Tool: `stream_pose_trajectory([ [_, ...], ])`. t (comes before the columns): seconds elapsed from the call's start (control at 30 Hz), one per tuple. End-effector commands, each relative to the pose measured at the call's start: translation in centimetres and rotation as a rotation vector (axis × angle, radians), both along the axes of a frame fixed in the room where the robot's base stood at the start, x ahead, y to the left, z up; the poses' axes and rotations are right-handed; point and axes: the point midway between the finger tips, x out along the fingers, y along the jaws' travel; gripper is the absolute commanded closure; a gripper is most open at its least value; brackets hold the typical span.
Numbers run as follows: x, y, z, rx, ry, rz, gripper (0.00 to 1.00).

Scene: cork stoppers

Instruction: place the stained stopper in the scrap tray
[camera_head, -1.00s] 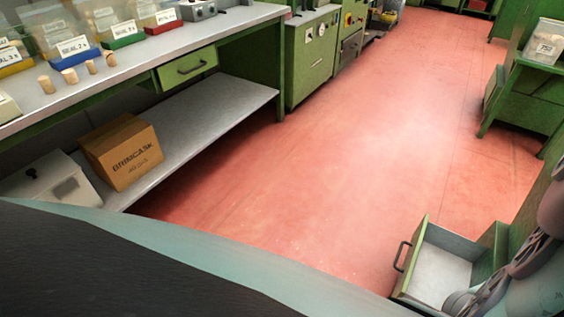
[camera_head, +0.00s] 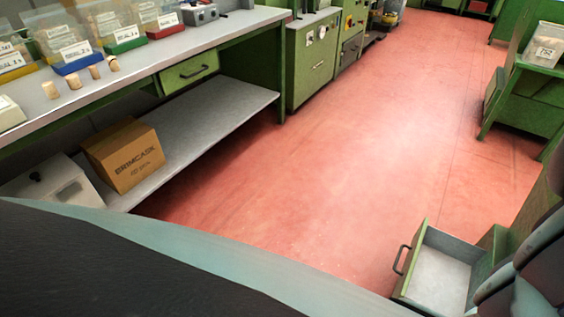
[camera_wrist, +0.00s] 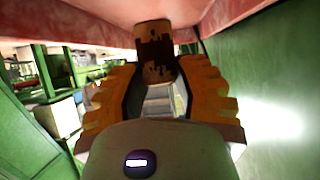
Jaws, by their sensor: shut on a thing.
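In the wrist view a cork stopper (camera_wrist: 156,52) with dark stain patches is held between the orange fingers of my gripper (camera_wrist: 157,88). My gripper is shut on it, and a green panel stands close on the right. In the head view my gripper and the stained stopper cannot be made out. Several plain stoppers, one of them a cork (camera_head: 50,89), stand on the bench top at the upper left. I cannot make out a scrap tray for certain in either view.
A green drawer (camera_head: 431,238) stands open at the lower right, with its pale inside empty where visible. Labelled bins, one blue (camera_head: 78,64), line the grey bench (camera_head: 160,51). A carton (camera_head: 124,155) sits on the shelf below. The red floor (camera_head: 340,150) is clear.

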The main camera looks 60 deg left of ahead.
Motion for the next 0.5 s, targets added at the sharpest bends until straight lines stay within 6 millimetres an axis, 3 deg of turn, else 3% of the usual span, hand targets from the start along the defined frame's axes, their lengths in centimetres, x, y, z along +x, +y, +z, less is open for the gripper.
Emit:
stream_pose_trajectory([
  [0.1,0.2,-0.7,-0.1,0.002,0.002,-0.004,0.81],
  [0.33,0.1,-0.6,-3.3,0.003,0.005,-0.003,0.81],
  [0.5,0.2,-0.5,-3.7,0.002,0.003,-0.002,0.81],
])
